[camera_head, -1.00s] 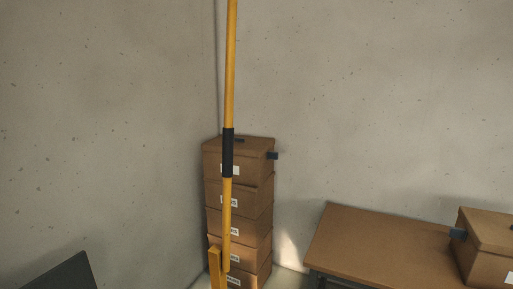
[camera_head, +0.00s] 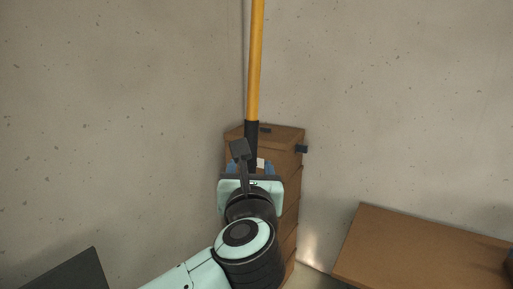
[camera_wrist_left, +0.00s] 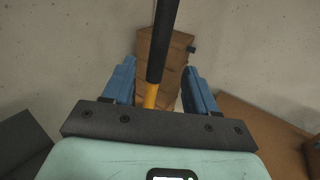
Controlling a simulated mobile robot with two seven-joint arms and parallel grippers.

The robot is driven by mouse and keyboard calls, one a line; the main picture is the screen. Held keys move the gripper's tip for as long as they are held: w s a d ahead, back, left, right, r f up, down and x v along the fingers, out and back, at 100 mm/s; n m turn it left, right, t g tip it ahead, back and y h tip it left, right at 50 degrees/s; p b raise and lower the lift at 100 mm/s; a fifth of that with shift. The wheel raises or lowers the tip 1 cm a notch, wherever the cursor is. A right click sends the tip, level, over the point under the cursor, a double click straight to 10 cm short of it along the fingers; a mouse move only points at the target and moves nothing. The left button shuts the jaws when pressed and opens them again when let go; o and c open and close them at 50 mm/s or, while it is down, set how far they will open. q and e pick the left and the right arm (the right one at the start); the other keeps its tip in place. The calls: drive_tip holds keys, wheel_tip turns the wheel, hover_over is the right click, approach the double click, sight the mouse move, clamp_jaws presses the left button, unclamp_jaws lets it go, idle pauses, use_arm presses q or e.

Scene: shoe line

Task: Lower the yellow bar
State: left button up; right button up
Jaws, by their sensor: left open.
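The yellow bar (camera_head: 256,60) stands upright in the head view, with a black grip sleeve (camera_head: 251,132) around its middle. Its lower part is hidden behind my left arm. My left gripper (camera_head: 251,168) is in front of the sleeve. In the left wrist view the black sleeve (camera_wrist_left: 161,45) and a short yellow length below it (camera_wrist_left: 151,95) show between the two blue fingers of my left gripper (camera_wrist_left: 158,80). The fingers are apart, with gaps on both sides of the bar. My right gripper is out of view.
A stack of brown boxes (camera_head: 292,190) stands behind the bar against the grey wall (camera_head: 400,90). A brown table (camera_head: 415,245) is at the lower right. A dark panel (camera_head: 65,272) is at the lower left.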

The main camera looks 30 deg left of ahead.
use_arm(q)
drive_tip(key=p+x, duration=0.2)
drive_tip(key=x, duration=0.9)
drive_tip(key=shift+w+f+p, duration=0.15)
drive_tip(key=shift+p, duration=0.2)
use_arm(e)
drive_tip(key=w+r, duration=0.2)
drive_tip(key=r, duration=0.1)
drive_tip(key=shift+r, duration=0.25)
